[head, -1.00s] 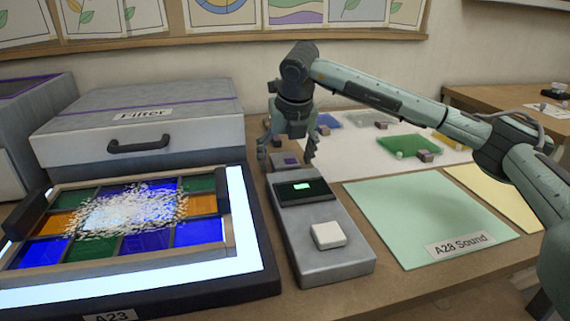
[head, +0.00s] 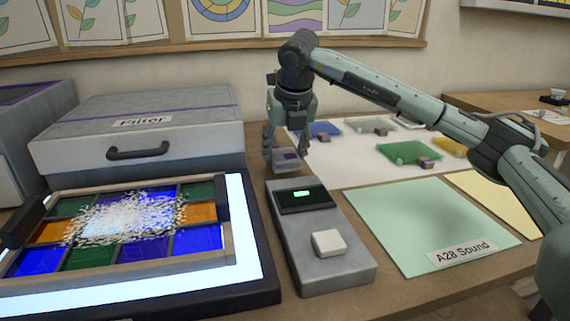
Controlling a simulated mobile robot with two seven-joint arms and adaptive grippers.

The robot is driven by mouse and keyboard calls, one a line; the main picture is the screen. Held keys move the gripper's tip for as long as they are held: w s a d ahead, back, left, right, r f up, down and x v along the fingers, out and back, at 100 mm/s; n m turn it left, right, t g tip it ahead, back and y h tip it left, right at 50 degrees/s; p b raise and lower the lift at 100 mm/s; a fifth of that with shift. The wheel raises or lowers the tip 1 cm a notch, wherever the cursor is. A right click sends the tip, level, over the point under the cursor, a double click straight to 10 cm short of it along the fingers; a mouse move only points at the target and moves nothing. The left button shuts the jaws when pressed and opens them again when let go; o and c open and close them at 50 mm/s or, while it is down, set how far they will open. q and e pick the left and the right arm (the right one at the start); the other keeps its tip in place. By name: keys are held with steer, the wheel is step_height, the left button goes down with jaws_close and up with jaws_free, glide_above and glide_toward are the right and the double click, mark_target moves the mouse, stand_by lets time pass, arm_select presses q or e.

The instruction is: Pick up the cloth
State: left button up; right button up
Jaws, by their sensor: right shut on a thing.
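My right gripper (head: 286,142) reaches down behind the grey device with a green display, at the middle of the head view. Its fingers are closed around a small grey thing with a purple patch (head: 286,157). It is small and partly covered by the fingers, so I cannot tell for sure that it is the cloth. No other thing that is clearly a cloth shows. My left gripper is not in view.
The grey device (head: 315,243) stands just in front of the gripper. A framed coloured glass panel (head: 232,235) with white grains lies on a lit box at left. A grey filter case (head: 205,135) stands behind it. A green sheet (head: 425,215) and several glass samples lie at right.

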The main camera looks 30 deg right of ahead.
arm_select(q)
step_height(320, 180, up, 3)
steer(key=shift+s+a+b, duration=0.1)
steer(key=shift+b, duration=0.4)
arm_select(e)
steer(key=s+a+r, duration=0.3)
steer(key=a+r, duration=0.5)
steer(key=a, duration=0.3)
steer(key=shift+s, duration=0.35)
